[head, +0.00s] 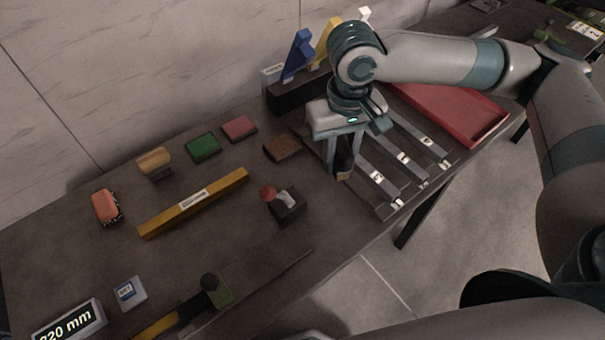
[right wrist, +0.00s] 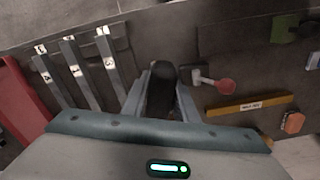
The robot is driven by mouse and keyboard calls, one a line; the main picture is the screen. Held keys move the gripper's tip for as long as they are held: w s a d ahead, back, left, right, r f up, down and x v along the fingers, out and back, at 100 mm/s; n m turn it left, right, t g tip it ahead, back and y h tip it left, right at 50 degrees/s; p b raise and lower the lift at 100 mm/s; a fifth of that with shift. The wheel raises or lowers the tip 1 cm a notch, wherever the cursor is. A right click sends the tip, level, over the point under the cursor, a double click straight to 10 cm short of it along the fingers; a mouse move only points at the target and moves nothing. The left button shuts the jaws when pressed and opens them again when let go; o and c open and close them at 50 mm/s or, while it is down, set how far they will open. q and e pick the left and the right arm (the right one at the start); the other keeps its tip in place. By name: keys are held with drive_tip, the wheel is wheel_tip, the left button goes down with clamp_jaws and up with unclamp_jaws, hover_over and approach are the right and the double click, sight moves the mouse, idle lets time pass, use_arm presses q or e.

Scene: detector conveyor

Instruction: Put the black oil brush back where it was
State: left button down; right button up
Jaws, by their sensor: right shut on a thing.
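My right gripper (head: 341,170) is shut on the black oil brush (head: 345,160), a dark upright piece with a brownish lower end. It is over the table, just left of the numbered metal strips. In the right wrist view the brush (right wrist: 160,88) is a dark shape between the two fingers (right wrist: 160,100). I cannot tell whether its lower end touches the table. My left gripper is not in view.
Three numbered metal strips (head: 380,182) and a red tray (head: 455,112) lie to the right. A brown block (head: 282,148), green block (head: 203,146), yellow bar (head: 194,202) and red-knobbed black block (head: 288,207) lie to the left. A dark rack (head: 288,96) with coloured pieces stands behind.

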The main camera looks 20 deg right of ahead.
sight(335, 168)
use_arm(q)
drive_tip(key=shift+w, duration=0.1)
use_arm(e)
drive_tip(key=shift+f, duration=0.1)
drive_tip(key=shift+w+a+f+n, duration=0.1)
drive_tip(key=shift+a+f+n, duration=0.15)
drive_tip(key=shift+n, duration=0.45)
drive_tip(key=shift+w+f+n+p, duration=0.1)
drive_tip(key=shift+f+n+p, duration=0.4)
drive_tip(key=shift+n, duration=0.5)
wheel_tip(335, 168, down, 2)
drive_tip(key=n, duration=0.3)
drive_tip(key=shift+p, duration=0.4)
drive_tip(key=shift+d+f+n, duration=0.25)
drive_tip(key=shift+f+n, duration=0.35)
drive_tip(key=shift+n, duration=0.5)
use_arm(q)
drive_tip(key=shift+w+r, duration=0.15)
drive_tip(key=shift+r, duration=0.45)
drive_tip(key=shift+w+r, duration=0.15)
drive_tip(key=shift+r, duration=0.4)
